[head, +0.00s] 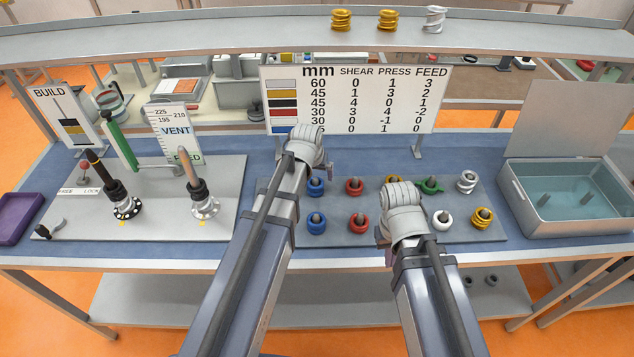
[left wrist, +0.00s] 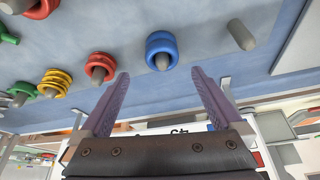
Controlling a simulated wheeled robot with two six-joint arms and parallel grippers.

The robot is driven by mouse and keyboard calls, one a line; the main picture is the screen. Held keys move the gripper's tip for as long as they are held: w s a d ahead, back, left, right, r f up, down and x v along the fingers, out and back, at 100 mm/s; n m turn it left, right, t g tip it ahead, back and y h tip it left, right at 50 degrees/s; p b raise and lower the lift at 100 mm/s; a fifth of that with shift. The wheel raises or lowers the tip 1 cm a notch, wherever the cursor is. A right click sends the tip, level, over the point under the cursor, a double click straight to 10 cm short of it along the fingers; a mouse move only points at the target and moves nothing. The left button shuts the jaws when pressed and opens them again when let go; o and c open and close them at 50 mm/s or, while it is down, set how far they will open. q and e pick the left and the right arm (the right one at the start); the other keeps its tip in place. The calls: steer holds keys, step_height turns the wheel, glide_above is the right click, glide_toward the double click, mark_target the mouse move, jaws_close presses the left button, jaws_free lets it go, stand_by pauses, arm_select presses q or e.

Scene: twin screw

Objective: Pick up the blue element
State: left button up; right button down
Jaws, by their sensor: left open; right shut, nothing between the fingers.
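Two blue ring elements stand on pegs at the left of the grey peg board (head: 335,238), one at the back (head: 316,186) and one at the front (head: 316,224). My left gripper (head: 306,148) is over the back of the board, its fingers hidden in the head view. In the left wrist view the left gripper (left wrist: 160,76) is open and empty. The back blue element (left wrist: 162,48) shows ahead, in line with the gap between its fingertips. My right gripper (head: 402,205) is over the board's middle, its fingers mostly hidden, shut and empty.
Red elements (head: 355,186) stand beside the blue ones, with green (head: 431,185), silver and yellow ones further right. A bare peg (left wrist: 241,35) is beside the back blue element. A chart panel (head: 356,98) stands behind. A metal basin (head: 570,205) is at right, a lever plate (head: 150,220) at left.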

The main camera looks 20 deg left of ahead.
mark_target(315, 181)
arm_select(q)
steer(key=shift+s+b+x, duration=0.2)
steer(key=shift+b+x, duration=3.5)
steer(key=shift+x, duration=0.3)
steer(key=shift+a, duration=0.2)
steer(key=shift+c, duration=0.2)
jaws_close()
